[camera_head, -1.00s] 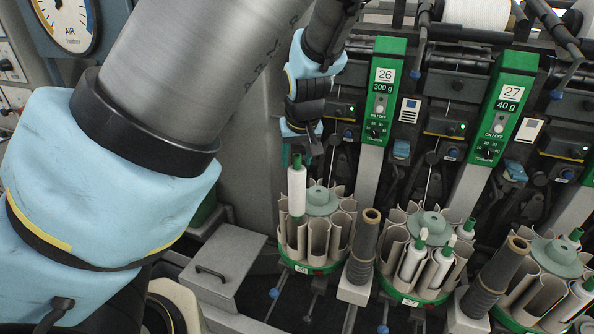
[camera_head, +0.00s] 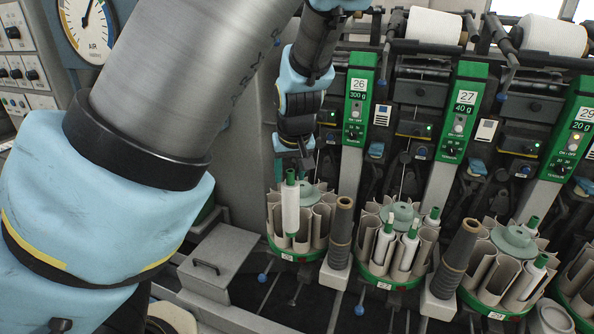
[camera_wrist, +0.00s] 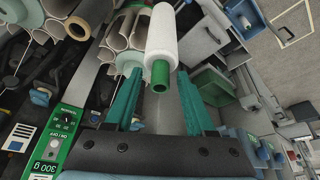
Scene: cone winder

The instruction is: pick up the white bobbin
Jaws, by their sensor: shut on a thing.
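The white bobbin (camera_head: 291,210) is a white tube with green ends, standing roughly upright at the round magazine (camera_head: 296,255) under panel 26. My gripper (camera_head: 292,170) is above it, shut on its green top end. In the wrist view, the white bobbin (camera_wrist: 161,38) has its green end between the two green fingers of my gripper (camera_wrist: 160,74). In the head view much of its length shows in front of the magazine's beige pockets. I cannot tell whether its lower end is clear of them.
A grey-brown cone post (camera_head: 341,235) stands close right of the magazine. Another magazine (camera_head: 395,282) with several white bobbins is beyond it. Green panel 26 (camera_head: 357,100) rises behind. A grey box (camera_head: 220,252) with a handle sits to the left.

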